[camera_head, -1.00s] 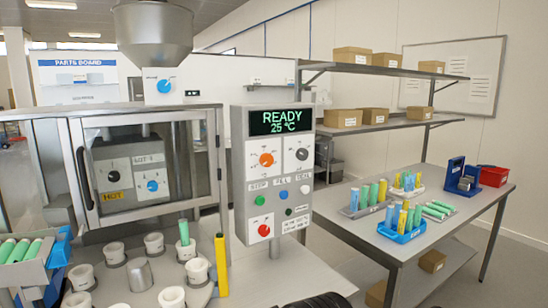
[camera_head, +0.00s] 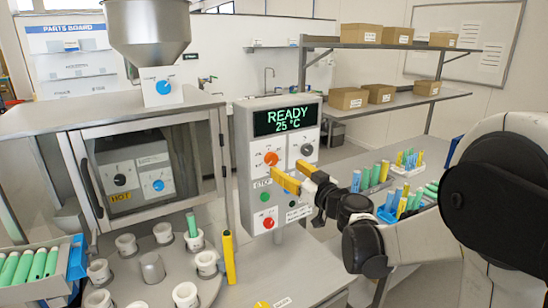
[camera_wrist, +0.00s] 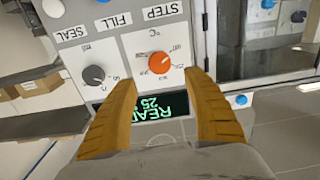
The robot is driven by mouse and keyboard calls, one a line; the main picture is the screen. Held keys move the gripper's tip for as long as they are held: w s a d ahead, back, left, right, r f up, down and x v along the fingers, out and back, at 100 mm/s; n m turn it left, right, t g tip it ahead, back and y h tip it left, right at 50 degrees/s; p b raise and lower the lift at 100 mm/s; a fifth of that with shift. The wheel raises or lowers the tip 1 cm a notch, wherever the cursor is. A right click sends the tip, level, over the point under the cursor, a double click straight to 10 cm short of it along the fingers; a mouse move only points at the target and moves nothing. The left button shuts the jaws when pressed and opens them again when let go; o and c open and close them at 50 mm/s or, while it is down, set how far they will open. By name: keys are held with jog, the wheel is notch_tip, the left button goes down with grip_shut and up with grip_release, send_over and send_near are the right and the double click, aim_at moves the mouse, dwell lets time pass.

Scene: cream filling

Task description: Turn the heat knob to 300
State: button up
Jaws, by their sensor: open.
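The control box (camera_head: 241,145) stands upright on a post, its display (camera_head: 285,119) reading READY 25 °C. The orange heat knob (camera_head: 271,158) is on the box's left side below the display. In the wrist view, the orange knob (camera_wrist: 159,62) has a printed scale and a °C mark; the picture is upside down there. My gripper (camera_head: 289,170) is open, its yellow fingers in front of the panel just right of and below the knob in the head view. In the wrist view, the fingers (camera_wrist: 161,80) are spread to either side of the knob, apart from it.
A grey knob (camera_wrist: 93,75) sits beside the orange one. A glass-doored oven (camera_head: 140,170) stands left, with a carousel of white cups (camera_head: 186,294) in front.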

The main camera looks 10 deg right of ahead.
aim_at(273, 159)
jog(key=b+x, duration=0.1)
jog(key=x, duration=0.7)
jog(key=shift+w+a+f, duration=0.1)
jog(key=shift+w, duration=0.05)
jog(key=c, duration=1.2)
